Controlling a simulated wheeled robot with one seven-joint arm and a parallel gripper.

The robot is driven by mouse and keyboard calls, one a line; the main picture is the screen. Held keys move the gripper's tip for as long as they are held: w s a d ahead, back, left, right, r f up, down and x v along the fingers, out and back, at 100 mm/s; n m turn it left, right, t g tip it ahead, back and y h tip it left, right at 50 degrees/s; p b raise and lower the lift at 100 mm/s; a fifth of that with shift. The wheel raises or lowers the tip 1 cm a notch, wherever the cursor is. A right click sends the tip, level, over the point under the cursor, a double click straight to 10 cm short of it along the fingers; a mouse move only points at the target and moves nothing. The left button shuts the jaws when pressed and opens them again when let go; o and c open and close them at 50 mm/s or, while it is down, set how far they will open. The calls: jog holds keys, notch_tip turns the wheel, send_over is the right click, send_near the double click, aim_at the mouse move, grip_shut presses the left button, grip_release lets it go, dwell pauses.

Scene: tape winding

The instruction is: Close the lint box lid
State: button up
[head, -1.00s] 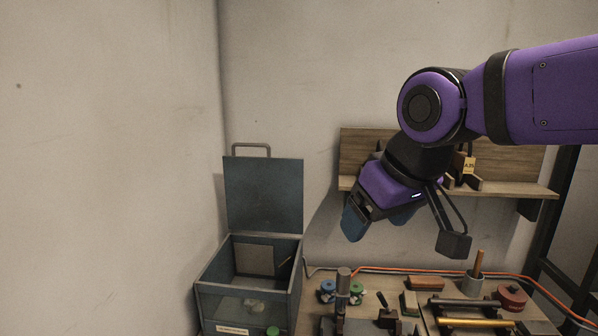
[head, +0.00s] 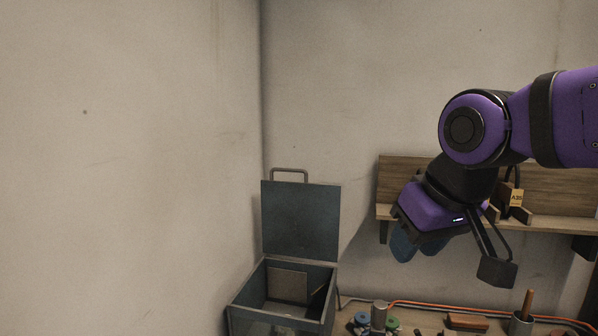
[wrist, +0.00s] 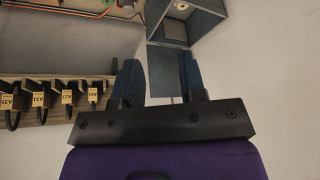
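The lint box (head: 282,318) is a grey-blue open-topped metal box at the lower middle of the head view, cut off by the bottom edge. Its lid (head: 300,222) stands upright and open at the back, with a grey loop handle (head: 289,171) on top. My gripper (head: 418,246) hangs to the right of the lid, pointing down and left, apart from it. In the wrist view my gripper's two blue fingers (wrist: 162,82) are spread with nothing held between them. The lid (wrist: 167,62) shows beyond and between them, and the box (wrist: 192,22) lies farther off.
A wooden wall shelf (head: 400,195) is behind my arm; several hooks with yellow tags show in the wrist view (wrist: 67,97). A bench (head: 412,322) with tape rolls, tools and an orange cable (head: 450,305) lies right of the box. Walls meet behind and left of the lid.

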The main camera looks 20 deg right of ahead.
jog(key=w+r+m, duration=0.1)
jog(key=w+r, duration=0.1)
jog(key=w+r+m, duration=0.1)
jog(key=w+r, duration=0.1)
jog(key=shift+w+r+g, duration=0.15)
jog(key=shift+r+g, duration=0.1)
jog(key=shift+g, duration=0.05)
grip_shut()
jog(key=w+r+m+g, duration=0.1)
jog(key=w+r+m, duration=0.25)
jog(key=w, duration=0.35)
jog(key=w+d+r+m+g, duration=0.1)
jog(key=w+r+m, duration=0.2)
jog(key=w+r, duration=0.35)
jog(key=w+r+m+g, duration=0.1)
jog(key=w+r+m, duration=0.25)
jog(key=w, duration=0.55)
jog(key=w+d+m+g+y, duration=0.15)
jog(key=w+m, duration=0.45)
jog(key=w, duration=0.7)
jog(key=w+d+f+m+g, duration=0.1)
jog(key=w+d+f+m, duration=0.1)
jog(key=w+f+m, duration=0.3)
jog(key=w+d+f+m, duration=0.2)
jog(key=w+m, duration=0.1)
jog(key=w, duration=0.3)
notch_tip(320, 180, down, 9)
jog(key=s+a, duration=0.1)
jog(key=shift+a+f, duration=0.2)
jog(key=shift+a, duration=0.05)
